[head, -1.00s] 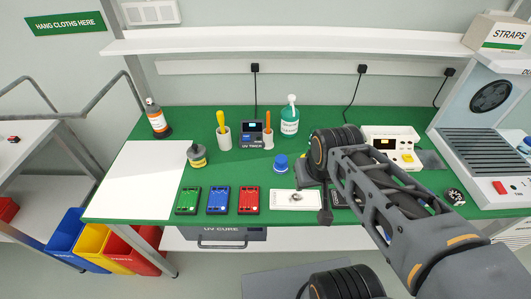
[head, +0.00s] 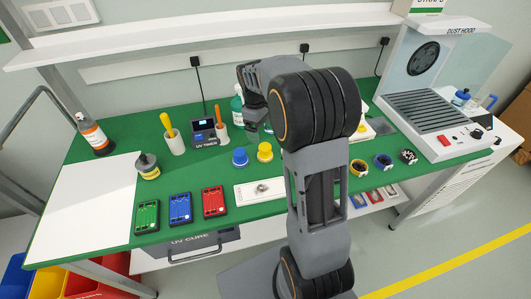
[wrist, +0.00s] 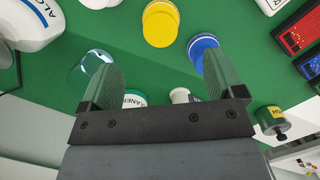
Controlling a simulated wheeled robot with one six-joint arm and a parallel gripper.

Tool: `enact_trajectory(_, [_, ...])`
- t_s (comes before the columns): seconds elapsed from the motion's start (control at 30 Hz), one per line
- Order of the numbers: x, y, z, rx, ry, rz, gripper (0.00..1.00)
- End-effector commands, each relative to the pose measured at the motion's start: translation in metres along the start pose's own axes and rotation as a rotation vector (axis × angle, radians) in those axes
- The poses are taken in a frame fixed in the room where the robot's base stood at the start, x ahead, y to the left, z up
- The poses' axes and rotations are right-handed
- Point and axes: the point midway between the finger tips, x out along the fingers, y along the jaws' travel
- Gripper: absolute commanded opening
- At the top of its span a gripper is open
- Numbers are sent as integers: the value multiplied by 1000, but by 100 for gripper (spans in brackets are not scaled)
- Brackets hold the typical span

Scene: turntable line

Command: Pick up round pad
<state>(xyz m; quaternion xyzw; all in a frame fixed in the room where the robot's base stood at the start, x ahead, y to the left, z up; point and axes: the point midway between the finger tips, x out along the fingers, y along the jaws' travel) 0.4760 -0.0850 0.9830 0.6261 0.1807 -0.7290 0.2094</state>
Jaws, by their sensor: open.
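I cannot tell for certain which thing is the round pad. A blue round-topped item (head: 240,157) and a yellow round-topped item (head: 265,152) stand side by side on the green bench. The wrist view shows the yellow one (wrist: 160,24) at the top middle, and the blue one (wrist: 202,48) by the right finger. My gripper (wrist: 162,62) is open above the bench, with nothing held between its fingers. A clear teal-rimmed cylinder (wrist: 93,62) lies beyond the left finger. In the head view my arm hides most of the gripper.
Red (head: 214,201), blue (head: 180,208) and green (head: 147,216) boxes line the front edge. A white tray (head: 246,193) is beside them. An alcohol bottle (wrist: 28,22), UV timer (head: 203,132) and tool cups stand behind. Three rolls (head: 383,161) and a dust hood (head: 435,98) are at right.

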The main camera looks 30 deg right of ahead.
Motion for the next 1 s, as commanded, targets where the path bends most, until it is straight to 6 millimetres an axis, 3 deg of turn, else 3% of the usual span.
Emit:
enact_trajectory(0.23, [38,0,1,2,-2,-2,88])
enact_trajectory(0.47, [50,0,1,3,0,0,88])
enact_trajectory(0.8, [91,-1,-1,4,-1,-1,88])
enact_trajectory(1.0, [101,-1,-1,4,0,0,88])
